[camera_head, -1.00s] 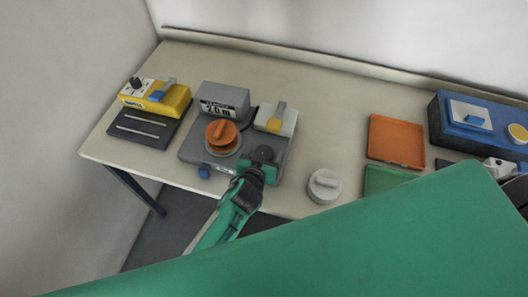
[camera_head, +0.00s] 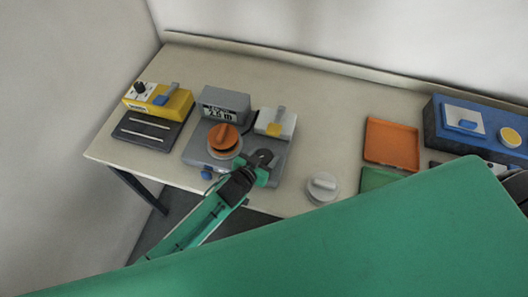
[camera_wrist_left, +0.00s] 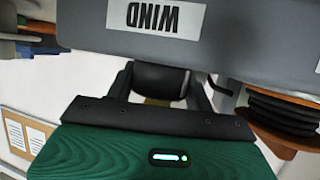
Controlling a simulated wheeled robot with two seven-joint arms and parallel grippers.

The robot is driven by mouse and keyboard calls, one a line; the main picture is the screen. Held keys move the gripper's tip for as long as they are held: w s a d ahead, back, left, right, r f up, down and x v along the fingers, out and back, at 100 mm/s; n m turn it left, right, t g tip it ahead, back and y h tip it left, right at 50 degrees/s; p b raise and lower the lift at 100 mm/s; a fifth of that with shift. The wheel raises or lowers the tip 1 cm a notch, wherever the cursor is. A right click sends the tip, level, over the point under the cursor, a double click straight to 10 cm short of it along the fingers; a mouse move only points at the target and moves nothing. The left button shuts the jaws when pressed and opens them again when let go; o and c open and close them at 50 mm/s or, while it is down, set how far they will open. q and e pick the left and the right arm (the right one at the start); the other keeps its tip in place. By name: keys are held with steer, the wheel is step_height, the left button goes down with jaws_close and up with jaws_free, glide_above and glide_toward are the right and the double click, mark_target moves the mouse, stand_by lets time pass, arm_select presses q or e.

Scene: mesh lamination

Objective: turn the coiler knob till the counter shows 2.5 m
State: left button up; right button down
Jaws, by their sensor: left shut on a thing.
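The grey coiler (camera_head: 205,155) stands near the table's front edge, with an orange-topped reel (camera_head: 223,137). Its counter (camera_head: 217,112) is small and slightly blurred but appears to read 2.5 m. My left gripper (camera_head: 262,167) is at the coiler's front right corner, shut on the dark coiler knob (camera_head: 264,156). In the left wrist view the dark cylindrical knob (camera_wrist_left: 160,78) sits between the fingers, below an upside-down "WIND" label (camera_wrist_left: 156,17). The black ribbed reel side (camera_wrist_left: 290,115) shows at the right there. My right gripper is not in view.
A yellow device (camera_head: 158,101) and dark slotted plate (camera_head: 146,131) stand left of the coiler. A white round knobbed piece (camera_head: 322,187), an orange tray (camera_head: 391,143), a green tray (camera_head: 378,179) and a blue machine (camera_head: 450,140) lie to the right.

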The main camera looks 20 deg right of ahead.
arm_select(q)
steer(key=shift+m+g+h, duration=0.4)
steer(key=shift+m, duration=0.1)
steer(key=o, duration=1)
steer(key=b+v, duration=0.2)
steer(key=v, duration=1.1)
steer(key=shift+s+a+r, duration=0.2)
steer(key=shift+s+a, duration=0.05)
